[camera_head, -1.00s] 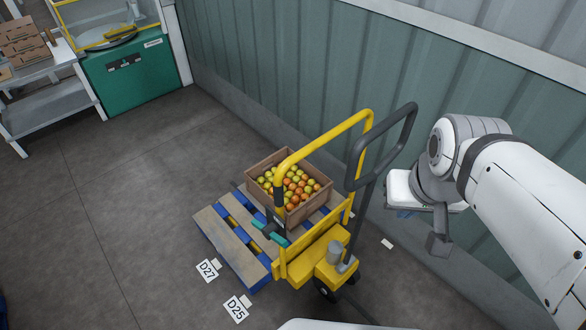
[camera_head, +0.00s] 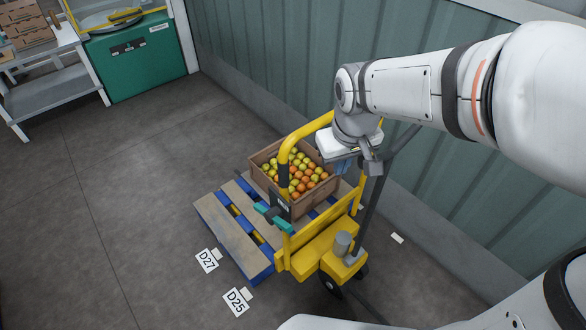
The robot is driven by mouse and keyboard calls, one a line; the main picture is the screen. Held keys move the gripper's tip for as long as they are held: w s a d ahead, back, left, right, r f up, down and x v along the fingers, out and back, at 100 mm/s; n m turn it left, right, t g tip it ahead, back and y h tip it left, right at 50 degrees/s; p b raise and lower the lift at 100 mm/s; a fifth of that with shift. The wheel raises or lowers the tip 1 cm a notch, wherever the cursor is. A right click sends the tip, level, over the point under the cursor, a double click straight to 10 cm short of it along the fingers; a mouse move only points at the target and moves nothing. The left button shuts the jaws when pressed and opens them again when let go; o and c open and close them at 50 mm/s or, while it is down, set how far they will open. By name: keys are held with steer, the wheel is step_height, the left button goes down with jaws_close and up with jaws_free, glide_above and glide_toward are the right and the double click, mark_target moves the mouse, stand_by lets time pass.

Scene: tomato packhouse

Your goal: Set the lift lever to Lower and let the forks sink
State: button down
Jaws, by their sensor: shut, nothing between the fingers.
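A yellow pallet truck (camera_head: 318,252) stands at the centre, with its yellow hoop frame (camera_head: 284,165) upright. Teal-ended parts (camera_head: 274,219) stick out at the frame's left side, beside a small dark panel (camera_head: 281,205); I cannot tell whether they are the lift lever, and no lever marking is readable. The truck's dark tiller (camera_head: 370,212) rises on the right, its top loop hidden by my arm. My gripper (camera_head: 372,166) is shut and empty, by the tiller in the picture; contact cannot be told. The forks are hidden under the blue-edged pallet (camera_head: 222,228).
A corrugated wall (camera_head: 270,70) runs behind. A teal machine (camera_head: 130,70) and a grey rack (camera_head: 60,85) stand far left. The left floor is clear.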

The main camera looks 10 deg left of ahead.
steer(key=w+a+f+n+b, duration=0.2)
steer(key=a+f+n+b, duration=0.2)
steer(key=a+f, duration=1)
steer(key=shift+w+a+f+g+b, duration=0.15)
steer(key=shift+a+f+g+b, duration=0.2)
steer(key=shift+b, duration=0.4)
steer(key=b, duration=0.1)
glide_above(281, 224)
step_height(281, 224, down, 12)
steer(key=shift+a, duration=0.1)
steer(key=shift+d+f, duration=0.35)
steer(key=shift+f, duration=0.3)
steer(key=shift+s+a, duration=0.15)
steer(key=shift+s, duration=0.05)
steer(key=shift+s+f+b, duration=0.1)
steer(key=shift+f+b, duration=0.05)
steer(key=shift+b, duration=0.2)
